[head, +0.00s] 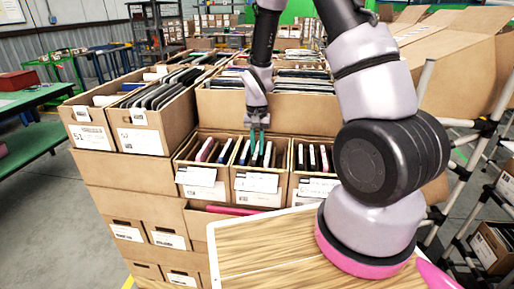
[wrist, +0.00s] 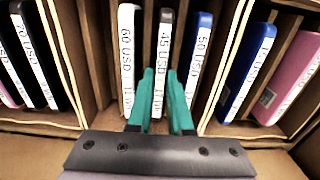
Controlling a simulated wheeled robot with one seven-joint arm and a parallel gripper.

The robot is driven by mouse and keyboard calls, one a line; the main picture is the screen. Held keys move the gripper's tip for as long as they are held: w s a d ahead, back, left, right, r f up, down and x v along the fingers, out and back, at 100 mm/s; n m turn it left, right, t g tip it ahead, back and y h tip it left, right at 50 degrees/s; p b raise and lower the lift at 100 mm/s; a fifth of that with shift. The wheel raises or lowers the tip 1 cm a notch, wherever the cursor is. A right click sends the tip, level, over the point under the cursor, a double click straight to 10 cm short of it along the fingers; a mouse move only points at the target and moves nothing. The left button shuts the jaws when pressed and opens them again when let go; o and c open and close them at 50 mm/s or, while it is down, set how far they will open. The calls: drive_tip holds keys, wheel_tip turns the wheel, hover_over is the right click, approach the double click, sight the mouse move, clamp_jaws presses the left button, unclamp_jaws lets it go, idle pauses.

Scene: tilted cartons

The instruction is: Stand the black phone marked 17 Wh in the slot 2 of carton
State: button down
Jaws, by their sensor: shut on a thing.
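My gripper (wrist: 160,76) has teal fingers shut on a dark phone (wrist: 167,22) with a white edge label. The label reads 45 USD; the line below is partly hidden between the fingers, so I cannot read 17 Wh for certain. The phone stands upright among cardboard dividers in the middle small carton (head: 257,182). A white-labelled phone marked 60 USD (wrist: 128,45) stands to its left and a blue one marked 50 USD (wrist: 201,50) to its right. In the head view my gripper (head: 258,138) reaches down into that carton; the held phone is hard to make out there.
Small cartons with phones stand close on the left (head: 200,190) and right (head: 313,188). Larger cartons of flat devices stand behind (head: 290,108) and at left (head: 140,138). A wooden tabletop (head: 270,250) lies in front.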

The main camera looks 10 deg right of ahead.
drive_tip(key=c, duration=0.8)
unclamp_jaws()
drive_tip(key=shift+o, duration=0.2)
wheel_tip(320, 180, up, 20)
drive_tip(key=s+d+r+t+y, duration=0.1)
drive_tip(key=s+d+r+t, duration=0.2)
drive_tip(key=s+r, duration=0.5)
drive_tip(key=s+d+r+t+y, duration=0.1)
drive_tip(key=s+r+t, duration=0.3)
drive_tip(key=s+r, duration=0.4)
drive_tip(key=s+d, duration=0.1)
drive_tip(key=s, duration=0.2)
drive_tip(key=shift+d+r, duration=0.3)
drive_tip(key=shift+d, duration=0.1)
